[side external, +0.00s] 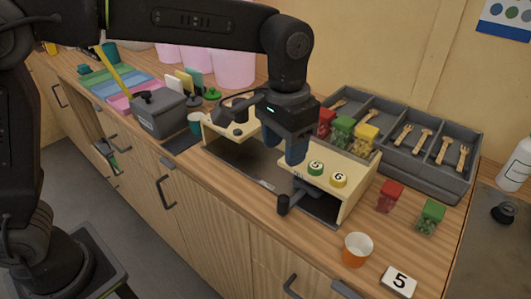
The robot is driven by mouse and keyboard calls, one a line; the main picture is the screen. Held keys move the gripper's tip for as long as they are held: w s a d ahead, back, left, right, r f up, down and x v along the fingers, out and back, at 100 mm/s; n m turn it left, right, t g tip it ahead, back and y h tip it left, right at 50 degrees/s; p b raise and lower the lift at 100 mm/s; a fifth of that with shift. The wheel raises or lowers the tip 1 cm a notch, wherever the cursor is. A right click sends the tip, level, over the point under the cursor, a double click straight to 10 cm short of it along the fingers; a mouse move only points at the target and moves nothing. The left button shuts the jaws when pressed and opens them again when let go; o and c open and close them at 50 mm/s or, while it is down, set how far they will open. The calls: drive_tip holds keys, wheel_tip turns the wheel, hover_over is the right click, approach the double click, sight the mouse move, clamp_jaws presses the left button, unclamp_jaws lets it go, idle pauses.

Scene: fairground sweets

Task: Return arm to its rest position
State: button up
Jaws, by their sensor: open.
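My arm reaches in from the left above the counter. My gripper (297,150) points down over the pale wooden stand (352,200) and is open, with nothing seen between its fingers.
A grey divided tray (425,175) with wooden forks stands behind. Red (390,196) and green (430,216) tubs, an orange cup (357,249) and a card marked 5 (398,281) are at right. A grey box (160,115) and pink tubs (233,66) are at left.

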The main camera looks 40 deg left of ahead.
drive_tip(key=s+a+r+n+t, duration=0.2)
drive_tip(key=s+a+r+t, duration=0.15)
drive_tip(key=s+a, duration=0.75)
drive_tip(key=s+a+f+n+t, duration=0.1)
drive_tip(key=s+a+f+t, duration=0.1)
drive_tip(key=s+a, duration=0.5)
drive_tip(key=shift+a+f, duration=0.45)
drive_tip(key=shift+f, duration=0.15)
